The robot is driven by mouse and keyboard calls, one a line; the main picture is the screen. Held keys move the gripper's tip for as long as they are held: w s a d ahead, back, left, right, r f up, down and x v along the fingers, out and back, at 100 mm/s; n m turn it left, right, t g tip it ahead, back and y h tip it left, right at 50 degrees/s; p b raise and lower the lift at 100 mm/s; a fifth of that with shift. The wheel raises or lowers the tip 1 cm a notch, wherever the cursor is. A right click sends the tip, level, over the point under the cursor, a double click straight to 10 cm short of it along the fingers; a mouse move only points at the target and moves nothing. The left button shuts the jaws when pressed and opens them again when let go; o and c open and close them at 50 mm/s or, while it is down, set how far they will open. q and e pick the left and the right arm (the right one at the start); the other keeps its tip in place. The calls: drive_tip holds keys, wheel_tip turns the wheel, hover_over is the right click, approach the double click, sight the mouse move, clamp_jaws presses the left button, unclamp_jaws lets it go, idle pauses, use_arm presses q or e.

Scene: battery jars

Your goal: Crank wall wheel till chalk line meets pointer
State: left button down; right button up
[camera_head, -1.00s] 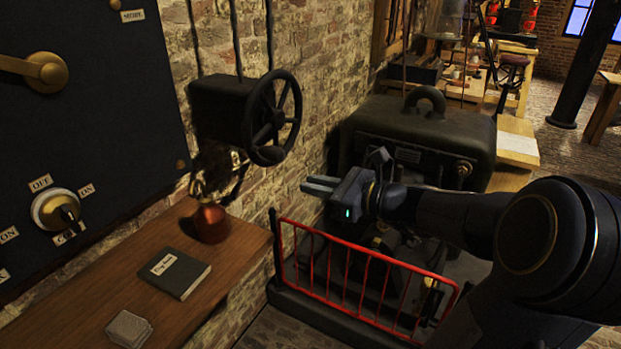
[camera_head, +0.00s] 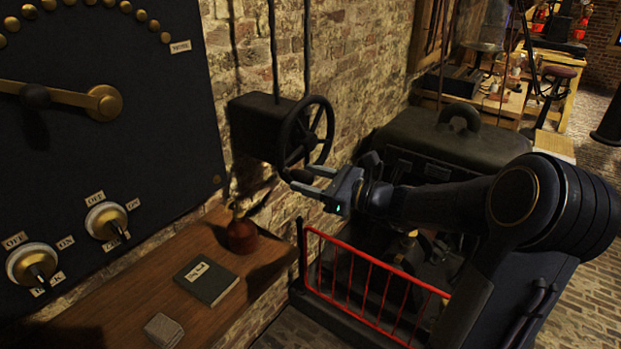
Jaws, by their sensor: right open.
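The black wall wheel (camera_head: 307,133) with its spokes is mounted on a dark box (camera_head: 258,124) on the brick wall. My right gripper (camera_head: 303,180) is open, with its fingers pointing left at the lower rim of the wheel. The fingers overlap the bottom of the wheel in the picture; I cannot tell whether they touch it. I cannot make out a chalk line or a pointer on the wheel. My left gripper is not in view.
A red railing (camera_head: 367,283) stands below my right arm, before a dark machine (camera_head: 450,138). A wooden shelf (camera_head: 150,270) holds a book (camera_head: 206,279), a reddish pot (camera_head: 241,236) and a pale stack (camera_head: 163,330). A black switch panel (camera_head: 150,145) is at left.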

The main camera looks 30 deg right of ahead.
clamp_jaws()
idle(0.3)
drive_tip(key=shift+a+r+m+p, duration=0.15)
drive_tip(key=shift+r+m+p, duration=0.5)
drive_tip(key=shift+p, duration=0.35)
wheel_tip(320, 180, up, 3)
drive_tip(key=m+p, duration=0.3)
drive_tip(key=p, duration=0.2)
drive_tip(key=shift+r+t, duration=0.15)
drive_tip(key=shift+t, duration=0.25)
drive_tip(key=shift+w+d+r+m+p, duration=0.15)
drive_tip(key=shift+r+m+p, duration=0.25)
drive_tip(key=shift+m+p, duration=0.25)
drive_tip(key=shift+s+d+r+m+p, duration=0.1)
drive_tip(key=shift+r+m+p, duration=0.25)
drive_tip(key=shift+m+p, duration=0.3)
